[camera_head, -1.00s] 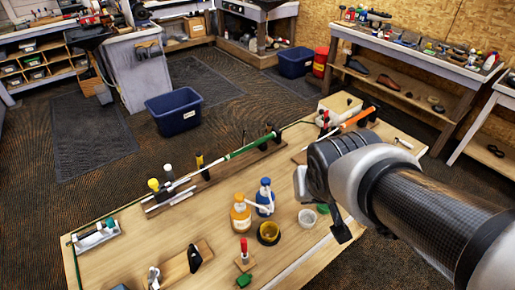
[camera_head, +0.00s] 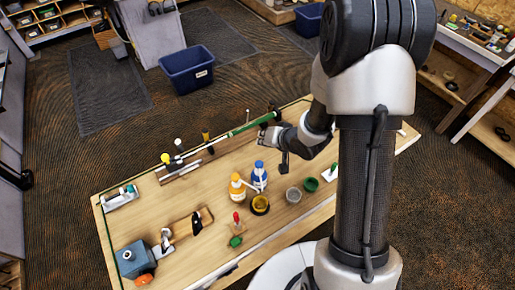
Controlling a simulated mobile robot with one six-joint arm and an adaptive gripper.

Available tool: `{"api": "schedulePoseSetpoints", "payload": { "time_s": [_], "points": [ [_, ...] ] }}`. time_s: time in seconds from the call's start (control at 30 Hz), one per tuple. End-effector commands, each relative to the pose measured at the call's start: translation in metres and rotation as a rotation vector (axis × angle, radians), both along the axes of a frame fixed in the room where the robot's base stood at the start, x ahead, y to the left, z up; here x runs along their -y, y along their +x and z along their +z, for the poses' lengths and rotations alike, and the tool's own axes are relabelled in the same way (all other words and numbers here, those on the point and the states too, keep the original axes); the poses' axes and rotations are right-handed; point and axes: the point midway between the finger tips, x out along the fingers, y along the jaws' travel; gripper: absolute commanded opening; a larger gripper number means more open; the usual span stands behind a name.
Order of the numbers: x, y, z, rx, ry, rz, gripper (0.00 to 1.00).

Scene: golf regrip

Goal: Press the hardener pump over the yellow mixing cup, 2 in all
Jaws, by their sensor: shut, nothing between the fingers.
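The yellow mixing cup (camera_head: 260,203) stands on the wooden bench inside a dark ring. Two pump bottles stand just behind it: one with an orange top (camera_head: 236,187) and one with a blue top (camera_head: 259,176). I cannot read which one holds the hardener. Their pale spouts point towards the cup. My gripper (camera_head: 266,139) is shut and empty. In the picture it is above and slightly right of the blue-topped bottle, near the green shaft, and apart from the bottles. Its fingertips are small and partly hidden by the wrist.
A grey cup (camera_head: 293,195) and a green cup (camera_head: 311,184) stand right of the mixing cup. A red-handled tool (camera_head: 237,222) stands in front. A golf club with a green section (camera_head: 250,124) lies along the back. A blue machine (camera_head: 138,259) sits front left.

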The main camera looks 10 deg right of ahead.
Motion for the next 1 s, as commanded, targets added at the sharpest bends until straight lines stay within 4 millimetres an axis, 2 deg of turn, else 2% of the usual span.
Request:
{"api": "schedulePoseSetpoints", "payload": {
  "time_s": [0.63, 0.77, 1.0],
  "points": [
    [-0.005, -0.001, -0.009, 0.0, 0.036, 0.001, 0.0],
    [-0.005, -0.001, -0.02, 0.0, 0.036, 0.001, 0.0],
    [-0.005, -0.001, -0.053, 0.0, 0.036, 0.001, 0.0]
  ]
}}
